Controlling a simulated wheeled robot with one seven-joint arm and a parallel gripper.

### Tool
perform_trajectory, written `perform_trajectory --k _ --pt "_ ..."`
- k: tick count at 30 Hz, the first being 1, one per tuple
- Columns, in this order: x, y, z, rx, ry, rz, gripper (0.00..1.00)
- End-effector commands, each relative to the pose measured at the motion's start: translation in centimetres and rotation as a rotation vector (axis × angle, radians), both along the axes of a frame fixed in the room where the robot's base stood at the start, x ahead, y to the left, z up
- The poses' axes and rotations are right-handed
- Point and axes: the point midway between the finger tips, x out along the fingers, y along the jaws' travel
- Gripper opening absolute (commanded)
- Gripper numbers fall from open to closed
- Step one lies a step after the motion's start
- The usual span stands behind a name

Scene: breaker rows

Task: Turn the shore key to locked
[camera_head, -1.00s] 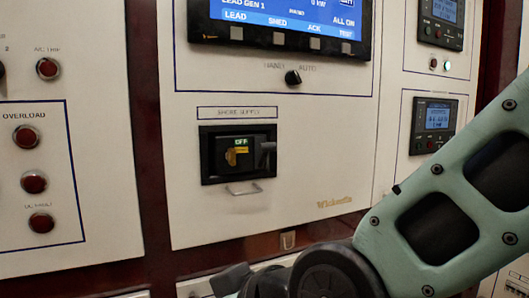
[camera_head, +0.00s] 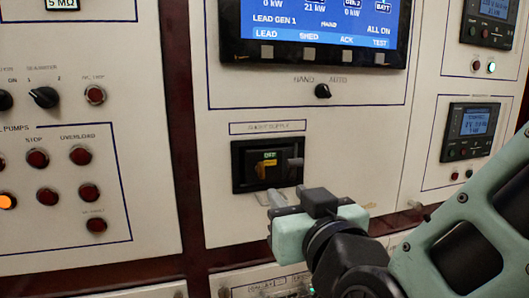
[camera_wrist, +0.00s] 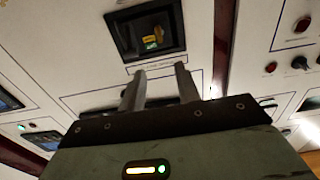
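The shore supply unit (camera_head: 237,168) is a dark recessed box on the white panel, under a printed label (camera_head: 267,127). Inside it are a lit OFF window, a yellow part (camera_head: 259,172) and a grey lever-like piece (camera_head: 297,163) on the right. I cannot tell for certain which part is the key. The unit also shows at the top of the wrist view (camera_wrist: 148,38), with its label on the lower side. My gripper (camera_head: 284,197) is just below and in front of the unit. In the wrist view its two fingers (camera_wrist: 160,82) stand apart with nothing between them.
A HAND/AUTO knob (camera_head: 322,91) and a large blue display (camera_head: 315,28) sit above the unit. Red pump lamps and buttons (camera_head: 48,197) are at the left. A small meter (camera_head: 471,132) is at the right, near my arm.

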Motion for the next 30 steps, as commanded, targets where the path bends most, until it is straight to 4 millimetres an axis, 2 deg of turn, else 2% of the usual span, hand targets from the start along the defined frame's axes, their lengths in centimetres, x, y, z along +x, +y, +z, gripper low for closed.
perform_trajectory --k 1,6,18,24,30 --pt "0.6 0.1 0.5 -0.004 0.005 -0.001 0.33" --pt "3.3 0.8 0.4 -0.003 0.004 -0.002 0.33" --pt "11.1 3.1 0.0 0.000 0.002 -0.001 0.33" --pt "13.4 3.8 0.0 0.001 0.001 0.000 0.33" --pt "14.1 4.0 0.0 0.001 0.001 0.001 0.33"
